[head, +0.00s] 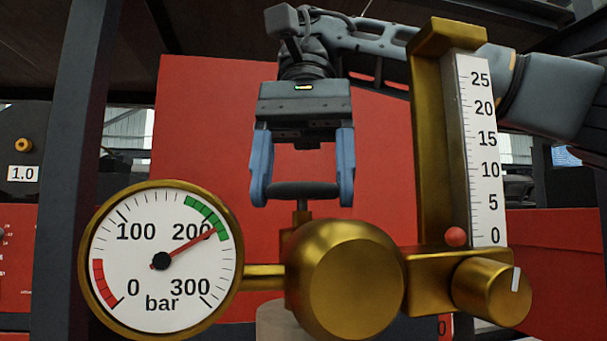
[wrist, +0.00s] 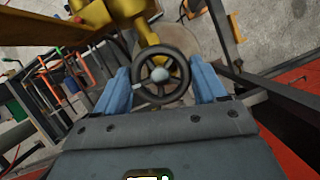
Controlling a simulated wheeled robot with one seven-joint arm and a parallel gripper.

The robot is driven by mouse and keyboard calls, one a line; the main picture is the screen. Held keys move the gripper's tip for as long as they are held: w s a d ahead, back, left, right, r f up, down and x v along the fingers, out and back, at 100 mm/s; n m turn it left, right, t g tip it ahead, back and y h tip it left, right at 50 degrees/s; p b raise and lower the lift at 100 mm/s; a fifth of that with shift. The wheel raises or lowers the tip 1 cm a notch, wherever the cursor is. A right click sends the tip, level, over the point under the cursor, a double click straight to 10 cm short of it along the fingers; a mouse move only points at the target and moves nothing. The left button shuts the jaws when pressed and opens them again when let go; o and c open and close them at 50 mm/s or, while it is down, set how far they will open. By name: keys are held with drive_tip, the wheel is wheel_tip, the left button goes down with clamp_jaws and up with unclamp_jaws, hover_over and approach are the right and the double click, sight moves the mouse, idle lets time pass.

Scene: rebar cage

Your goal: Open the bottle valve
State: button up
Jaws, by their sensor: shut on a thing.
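The bottle valve's dark handwheel (head: 303,189) sits on a stem above the brass regulator body (head: 345,280). My gripper (head: 303,190) comes down from above with its two blue fingers on either side of the handwheel, shut on its rim. In the wrist view the round spoked handwheel (wrist: 161,76) with a grey hub lies between the blue fingertips (wrist: 162,85). The red ball (head: 456,236) of the flow tube rests at 0. The bottle's pale top (head: 282,322) shows only partly below the regulator.
A brass flow knob (head: 492,291) is at the right, and the flow scale (head: 482,150) rises close to my arm. A dark post (head: 75,140) stands at the left. A red panel (head: 200,130) is behind. Colored rods and fittings (wrist: 70,75) show at left in the wrist view.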

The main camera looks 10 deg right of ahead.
drive_tip(key=shift+n, duration=0.6)
drive_tip(key=o, duration=1)
